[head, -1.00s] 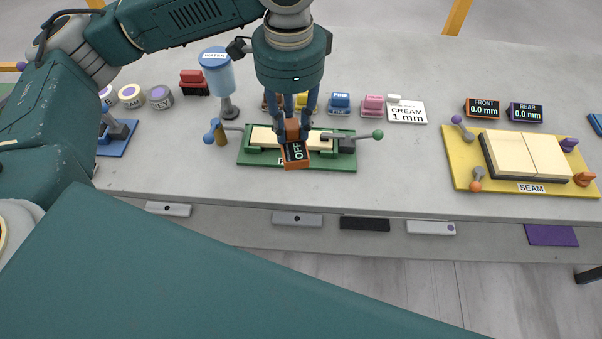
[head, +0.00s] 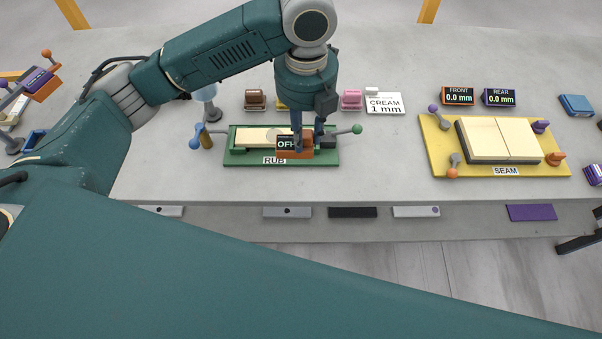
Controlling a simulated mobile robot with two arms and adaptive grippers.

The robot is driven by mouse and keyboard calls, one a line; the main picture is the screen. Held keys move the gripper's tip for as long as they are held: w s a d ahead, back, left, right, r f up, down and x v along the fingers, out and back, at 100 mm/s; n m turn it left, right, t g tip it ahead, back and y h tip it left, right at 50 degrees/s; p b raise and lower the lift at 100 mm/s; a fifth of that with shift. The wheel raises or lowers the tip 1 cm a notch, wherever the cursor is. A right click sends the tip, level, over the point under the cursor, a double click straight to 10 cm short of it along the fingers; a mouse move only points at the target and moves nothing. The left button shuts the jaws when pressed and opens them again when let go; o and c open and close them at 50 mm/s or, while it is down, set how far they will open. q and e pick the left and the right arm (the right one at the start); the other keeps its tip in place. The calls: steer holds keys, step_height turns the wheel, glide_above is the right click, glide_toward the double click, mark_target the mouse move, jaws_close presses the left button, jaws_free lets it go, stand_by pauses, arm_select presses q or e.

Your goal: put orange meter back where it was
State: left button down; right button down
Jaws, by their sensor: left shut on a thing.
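The orange meter (head: 290,153) has a dark display facing me that reads OFF, partly covered by a finger. My left gripper (head: 307,137) points down and is shut on it. It holds the meter over the front part of the green RUB board (head: 326,160), in front of the board's pale strip. I cannot tell whether the meter touches the board. My right gripper is not in view.
A CREAM 1 mm card (head: 384,103), a pink block (head: 351,99) and a brown block (head: 255,99) stand behind the green board. A blue-knobbed post (head: 195,140) is at its left. Bare slab (head: 390,160) lies between the green and yellow boards.

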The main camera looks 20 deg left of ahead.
arm_select(q)
step_height(320, 180, down, 16)
steer(key=p, duration=0.3)
steer(key=shift+f, duration=0.1)
steer(key=c, duration=1.4)
jaws_free()
steer(key=shift+f, duration=0.1)
